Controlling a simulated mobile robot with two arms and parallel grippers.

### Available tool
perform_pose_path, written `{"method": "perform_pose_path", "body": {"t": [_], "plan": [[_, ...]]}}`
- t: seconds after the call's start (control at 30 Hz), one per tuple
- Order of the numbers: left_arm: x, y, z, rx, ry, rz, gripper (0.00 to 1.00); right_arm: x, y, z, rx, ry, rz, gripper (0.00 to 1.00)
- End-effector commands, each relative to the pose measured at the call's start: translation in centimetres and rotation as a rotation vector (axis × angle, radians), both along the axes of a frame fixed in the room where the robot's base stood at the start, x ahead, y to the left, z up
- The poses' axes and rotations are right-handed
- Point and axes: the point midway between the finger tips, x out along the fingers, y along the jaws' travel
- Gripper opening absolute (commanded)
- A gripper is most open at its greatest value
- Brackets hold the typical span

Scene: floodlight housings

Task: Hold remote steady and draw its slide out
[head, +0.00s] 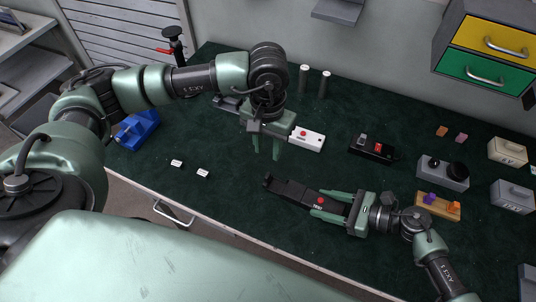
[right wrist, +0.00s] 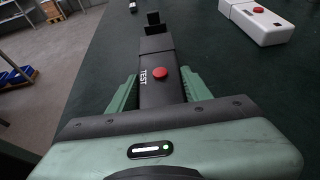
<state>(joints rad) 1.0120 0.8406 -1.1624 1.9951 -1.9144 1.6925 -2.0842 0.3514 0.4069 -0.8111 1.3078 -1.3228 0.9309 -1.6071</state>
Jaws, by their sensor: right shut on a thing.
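A black remote (head: 310,198) with a red button lies on the dark green table top. In the right wrist view the black remote (right wrist: 155,85) carries the word TEST, and its slide (right wrist: 155,42) with an upright end tab points away from me. In the head view the slide (head: 285,188) points to the left. My right gripper (head: 328,206) is shut on the remote's near end, one finger along each side. My left gripper (head: 266,150) points down above the table, beyond the slide. Its fingers are apart with nothing between them.
A white remote (head: 307,139) with a red button lies just right of my left gripper. A black box (head: 372,150) with a red switch stands farther right. Two small white blocks (head: 203,173) lie near the front edge. A blue object (head: 138,128) stands at left.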

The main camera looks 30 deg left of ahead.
Motion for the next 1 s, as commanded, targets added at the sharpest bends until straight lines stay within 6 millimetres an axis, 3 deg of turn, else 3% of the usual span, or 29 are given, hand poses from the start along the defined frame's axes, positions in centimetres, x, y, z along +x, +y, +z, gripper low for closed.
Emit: {"method": "perform_pose_path", "body": {"t": [0.4,0.43,0.5,0.83,1.0], "plan": [[0.0,0.0,0.3,0.0,0.001,0.0,0.33,-0.1,0.1,0.0,0.001,0.002,0.001,0.04],[0.0,0.0,0.3,0.0,0.001,0.0,0.33,-0.1,0.1,0.0,0.001,0.002,0.001,0.54],[0.0,0.0,0.3,0.0,0.001,0.0,0.33,-0.1,0.1,0.0,0.001,0.001,0.001,0.74],[0.0,0.0,0.3,0.0,0.001,0.0,0.33,0.0,-0.1,0.0,0.0,0.0,0.0,0.74],[0.0,0.0,0.3,0.0,0.001,0.0,0.33,0.0,-1.6,0.5,-0.002,0.001,-0.001,0.74]]}}
